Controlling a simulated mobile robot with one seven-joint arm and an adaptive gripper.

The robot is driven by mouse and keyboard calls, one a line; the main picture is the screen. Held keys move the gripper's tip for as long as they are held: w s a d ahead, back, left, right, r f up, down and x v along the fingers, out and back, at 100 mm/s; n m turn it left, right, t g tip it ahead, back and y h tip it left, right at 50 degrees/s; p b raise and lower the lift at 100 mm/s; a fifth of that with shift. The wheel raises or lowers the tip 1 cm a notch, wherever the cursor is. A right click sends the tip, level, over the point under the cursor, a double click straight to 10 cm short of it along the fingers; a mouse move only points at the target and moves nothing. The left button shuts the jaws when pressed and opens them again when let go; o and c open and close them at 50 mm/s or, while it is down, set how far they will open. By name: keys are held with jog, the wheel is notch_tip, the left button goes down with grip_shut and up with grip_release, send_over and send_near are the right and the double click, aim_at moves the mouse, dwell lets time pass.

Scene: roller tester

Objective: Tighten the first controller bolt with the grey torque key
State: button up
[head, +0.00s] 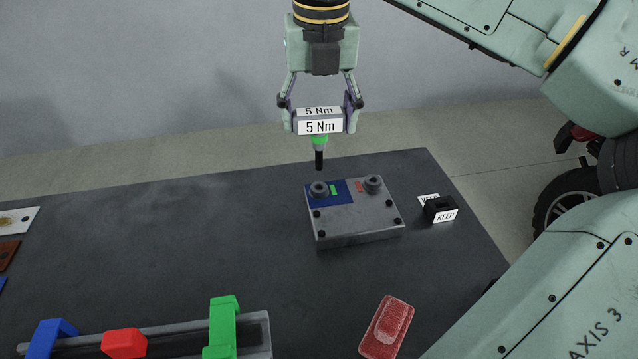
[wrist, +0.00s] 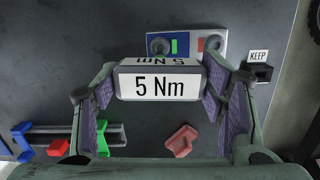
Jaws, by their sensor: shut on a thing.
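My gripper (head: 320,122) is shut on a torque key (head: 318,143) with white "5 Nm" labels, a green collar and a black shaft pointing down. The key also shows between the fingers in the wrist view (wrist: 160,86), where its shaft is hidden. The grey controller (head: 358,223) lies on the dark table below. It has a left round bolt (head: 319,189) on a blue patch with a green mark, and a right round bolt (head: 372,183) beside a red mark. The key's tip appears just above the left bolt, apart from it. Which bolt is first is not labelled.
A black block marked "KEEP" (head: 440,210) stands right of the controller. A red block (head: 387,326) lies in front. A grey rail (head: 170,336) with blue, red and green pieces is front left. Small plates lie at the far left. The table's left middle is clear.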

jog(key=shift+r+p, duration=0.45)
jog(key=shift+r, duration=0.5)
jog(key=n+p, duration=0.1)
jog(key=n, duration=0.2)
jog(key=shift+r+p, duration=0.15)
jog(key=shift+p, duration=0.25)
jog(key=n, duration=0.3)
jog(key=shift+f+y+p, duration=0.2)
jog(key=shift+y+p, duration=0.1)
jog(key=shift+p, duration=0.05)
jog(key=n+p, duration=0.1)
jog(key=n, duration=0.2)
jog(key=shift+r+g+p, duration=0.15)
jog(key=shift+g+p, duration=0.15)
jog(key=shift+p, duration=0.05)
jog(key=n, duration=0.3)
jog(key=shift+p, duration=0.3)
